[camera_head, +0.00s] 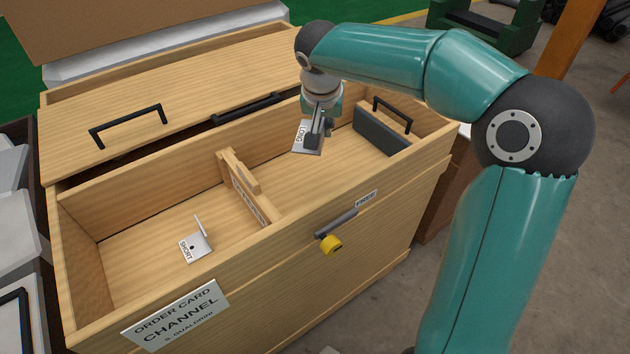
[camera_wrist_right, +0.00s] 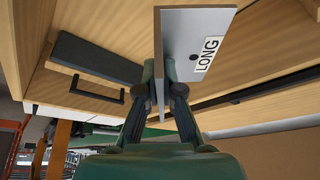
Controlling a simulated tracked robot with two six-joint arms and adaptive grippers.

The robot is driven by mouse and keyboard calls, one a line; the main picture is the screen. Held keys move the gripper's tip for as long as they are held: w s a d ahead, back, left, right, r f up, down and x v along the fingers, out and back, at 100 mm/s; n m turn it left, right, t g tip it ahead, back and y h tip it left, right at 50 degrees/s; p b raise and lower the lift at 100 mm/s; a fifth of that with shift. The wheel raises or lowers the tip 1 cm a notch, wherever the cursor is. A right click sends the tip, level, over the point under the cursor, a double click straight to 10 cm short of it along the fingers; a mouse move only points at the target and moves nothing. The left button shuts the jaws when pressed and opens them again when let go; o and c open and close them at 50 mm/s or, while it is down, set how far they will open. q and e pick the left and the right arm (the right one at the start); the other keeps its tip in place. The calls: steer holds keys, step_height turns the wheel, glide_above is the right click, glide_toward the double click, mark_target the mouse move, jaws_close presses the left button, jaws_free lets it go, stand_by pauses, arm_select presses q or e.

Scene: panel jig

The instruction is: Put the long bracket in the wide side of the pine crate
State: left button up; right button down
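The long bracket (camera_head: 305,138), a grey angled plate labelled LONG, is held by my right gripper (camera_head: 319,128). In the right wrist view the gripper's fingers (camera_wrist_right: 166,92) are closed on one flange of the bracket (camera_wrist_right: 190,45). The open pine crate (camera_head: 395,192) has a divider (camera_head: 246,188) across it. The bracket hangs over the compartment right of the divider, towards the back wall, apparently above the floor. A short bracket (camera_head: 196,245), labelled SHORT, lies in the left compartment. My left gripper is not in view.
A dark block with a handle (camera_head: 381,132) stands at the right compartment's far right end; it also shows in the right wrist view (camera_wrist_right: 95,60). The middle floor there is clear. The lid (camera_head: 150,105) lies behind.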

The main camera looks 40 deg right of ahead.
steer(key=b, duration=0.3)
glide_above(322, 184)
steer(key=a, duration=0.1)
steer(key=f, duration=1)
steer(key=shift+s, duration=0.35)
step_height(322, 184, down, 6)
steer(key=shift+r+b, duration=0.2)
steer(key=shift+b, duration=1)
steer(key=c, duration=1.8)
jaws_free()
steer(key=o, duration=0.5)
steer(key=shift+r, duration=0.15)
steer(key=shift+p+v, duration=1.4)
steer(key=shift+v, duration=2.25)
